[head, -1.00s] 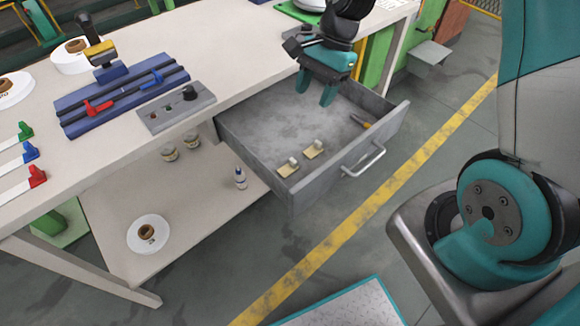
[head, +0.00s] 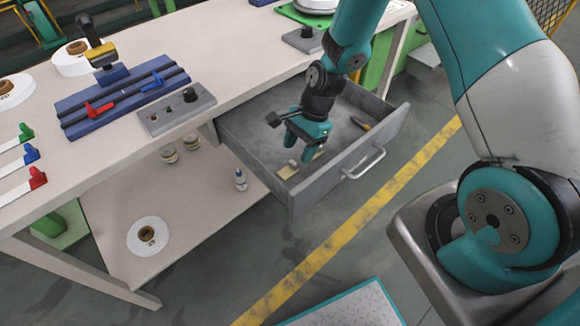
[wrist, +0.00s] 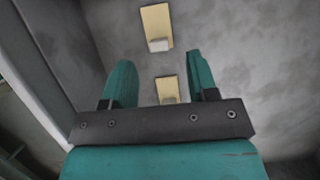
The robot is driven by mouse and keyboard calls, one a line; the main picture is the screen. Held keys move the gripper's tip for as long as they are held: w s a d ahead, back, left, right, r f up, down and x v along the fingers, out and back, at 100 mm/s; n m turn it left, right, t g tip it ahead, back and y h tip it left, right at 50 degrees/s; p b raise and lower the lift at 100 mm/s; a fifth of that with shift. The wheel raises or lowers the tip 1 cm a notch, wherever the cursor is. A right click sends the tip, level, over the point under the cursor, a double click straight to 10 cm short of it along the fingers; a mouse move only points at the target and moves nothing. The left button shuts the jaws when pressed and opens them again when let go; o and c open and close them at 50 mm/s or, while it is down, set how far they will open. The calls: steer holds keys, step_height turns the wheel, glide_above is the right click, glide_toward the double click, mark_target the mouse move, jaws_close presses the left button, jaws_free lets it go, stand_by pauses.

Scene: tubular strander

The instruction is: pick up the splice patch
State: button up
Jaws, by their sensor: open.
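Two splice patches, small cream-yellow pads each with a pale block on it, lie on the floor of the open grey drawer (head: 330,181). In the head view one patch (head: 287,171) shows near the drawer's front left corner; the other (head: 318,156) is partly hidden by my gripper (head: 299,149). In the wrist view one patch (wrist: 156,20) is beyond the fingertips and the other (wrist: 167,84) shows between the fingers, partly covered by the gripper body. My gripper (wrist: 159,60) is open and empty, pointing down inside the drawer above the patches. The remaining height is unclear.
The drawer walls stand close around my gripper. A yellow-handled tool (head: 361,124) lies at the drawer's right. The worktop carries a blue fixture (head: 125,98) and a grey block (head: 176,115). A small bottle (head: 240,180) stands on the shelf below.

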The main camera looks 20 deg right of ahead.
mark_target(294, 162)
steer(key=shift+x, duration=2)
jaws_close()
steer(key=shift+r, duration=0.15)
